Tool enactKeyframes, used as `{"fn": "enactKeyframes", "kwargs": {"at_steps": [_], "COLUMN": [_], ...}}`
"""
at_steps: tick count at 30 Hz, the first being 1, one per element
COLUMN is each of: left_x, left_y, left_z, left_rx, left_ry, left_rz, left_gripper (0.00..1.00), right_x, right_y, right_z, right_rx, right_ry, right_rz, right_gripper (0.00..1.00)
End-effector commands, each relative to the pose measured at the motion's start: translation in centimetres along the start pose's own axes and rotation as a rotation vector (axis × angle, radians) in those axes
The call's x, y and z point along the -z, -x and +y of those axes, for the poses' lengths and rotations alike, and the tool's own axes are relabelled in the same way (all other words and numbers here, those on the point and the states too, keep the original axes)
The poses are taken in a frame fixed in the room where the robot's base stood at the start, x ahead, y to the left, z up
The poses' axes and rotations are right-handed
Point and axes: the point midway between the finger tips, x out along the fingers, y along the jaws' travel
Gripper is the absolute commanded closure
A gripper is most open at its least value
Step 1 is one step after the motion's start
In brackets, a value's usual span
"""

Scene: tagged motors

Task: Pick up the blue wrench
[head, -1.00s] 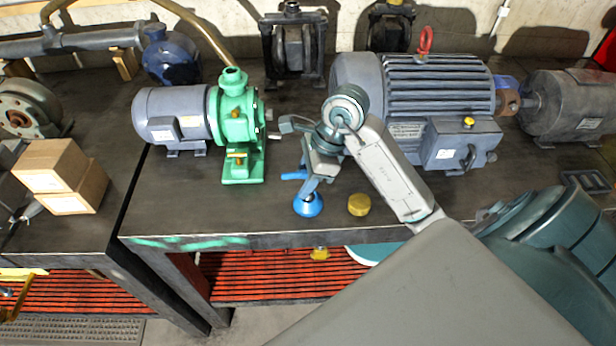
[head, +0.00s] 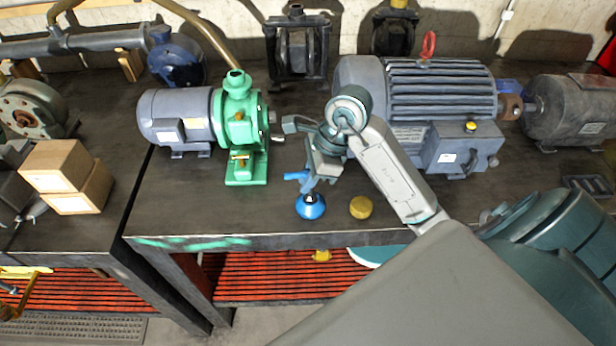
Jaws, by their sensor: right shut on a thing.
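My right gripper (head: 308,184) hangs over the front part of the dark workbench, pointing down, and is shut on the blue wrench (head: 294,176). A short blue piece of the wrench sticks out to the left of the fingers; the rest is largely hidden by the gripper. A round blue part (head: 310,207) shows right below the fingertips, near the bench's front edge; I cannot tell whether it belongs to the wrench. My left gripper is not in view.
A yellow cap (head: 361,207) lies just right of the fingers. A green pump with a grey motor (head: 239,120) stands to the left, a large grey motor (head: 425,110) behind to the right. The workbench (head: 200,215) is bare at front left. Cardboard boxes (head: 65,175) sit farther left.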

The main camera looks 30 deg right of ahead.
Motion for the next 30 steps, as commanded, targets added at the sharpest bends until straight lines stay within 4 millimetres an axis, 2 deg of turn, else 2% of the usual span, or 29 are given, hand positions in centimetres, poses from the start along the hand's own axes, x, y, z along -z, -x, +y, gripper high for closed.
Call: {"fn": "enactKeyframes", "kwargs": {"at_steps": [1, 7, 9, 12, 30], "left_x": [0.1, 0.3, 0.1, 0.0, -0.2], "left_y": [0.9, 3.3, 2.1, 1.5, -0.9], "left_z": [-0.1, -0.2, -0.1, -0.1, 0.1], "left_rx": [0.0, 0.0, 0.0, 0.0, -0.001], "left_ry": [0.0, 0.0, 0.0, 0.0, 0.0], "left_rz": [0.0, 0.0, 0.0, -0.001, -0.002], "left_gripper": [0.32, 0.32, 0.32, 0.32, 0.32], "right_x": [-0.4, -1.3, -0.3, 0.5, 4.4], "right_y": [0.8, 3.0, 2.5, 2.9, 5.4], "right_z": [0.0, 0.0, 0.5, 1.6, 6.9], "right_rx": [0.001, 0.001, 0.003, 0.003, 0.006], "right_ry": [0.0, 0.0, 0.002, 0.003, 0.002], "right_rz": [0.0, 0.0, 0.004, 0.005, 0.01], "right_gripper": [1.0, 1.0, 1.0, 1.0, 1.0]}}
